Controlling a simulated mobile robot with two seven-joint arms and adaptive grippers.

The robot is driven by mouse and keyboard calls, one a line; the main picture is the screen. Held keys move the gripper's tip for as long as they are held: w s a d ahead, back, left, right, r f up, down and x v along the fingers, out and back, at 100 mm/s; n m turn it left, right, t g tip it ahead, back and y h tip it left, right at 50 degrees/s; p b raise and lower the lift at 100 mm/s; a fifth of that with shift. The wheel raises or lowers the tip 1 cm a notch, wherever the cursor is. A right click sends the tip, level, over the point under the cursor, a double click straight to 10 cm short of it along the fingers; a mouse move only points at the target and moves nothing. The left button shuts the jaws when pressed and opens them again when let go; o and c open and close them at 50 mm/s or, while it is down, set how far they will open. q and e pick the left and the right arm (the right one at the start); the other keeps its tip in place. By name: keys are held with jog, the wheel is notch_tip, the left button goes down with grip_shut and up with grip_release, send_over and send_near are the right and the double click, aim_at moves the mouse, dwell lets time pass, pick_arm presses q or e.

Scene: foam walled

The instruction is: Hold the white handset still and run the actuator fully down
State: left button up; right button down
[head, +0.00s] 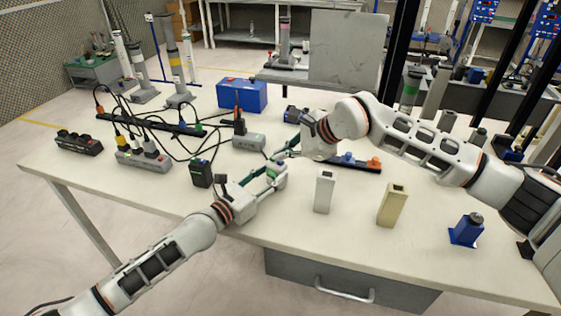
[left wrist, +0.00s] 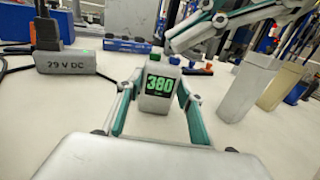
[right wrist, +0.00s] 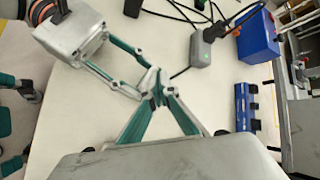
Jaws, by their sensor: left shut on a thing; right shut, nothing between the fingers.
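The white handset (head: 278,174) stands upright above the table's middle, clasped by my left gripper (head: 272,180). Several column-like actuators (head: 175,62) stand at the back; which one the handset drives is unclear.
A grey supply (head: 248,142) marked "29 V DC" stands left of the handset, near a black adapter (head: 201,173). A white box (head: 325,191), beige box (head: 391,205) and blue holder (head: 466,229) stand along the right front. A blue case (head: 242,95) and cables lie behind.

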aim_at(282, 162)
jog(key=shift+f, duration=0.55)
dwell(2.0)
jog(key=shift+r, duration=0.1)
dwell(1.9)
jog(key=shift+r, duration=0.85)
jog(key=shift+r, duration=0.15)
notch_tip(282, 162, up, 5)
jog(key=shift+f, duration=0.15)
dwell(0.6)
pick_arm(q)
jog(key=o, duration=1.2)
jog(key=shift+o, duration=0.2)
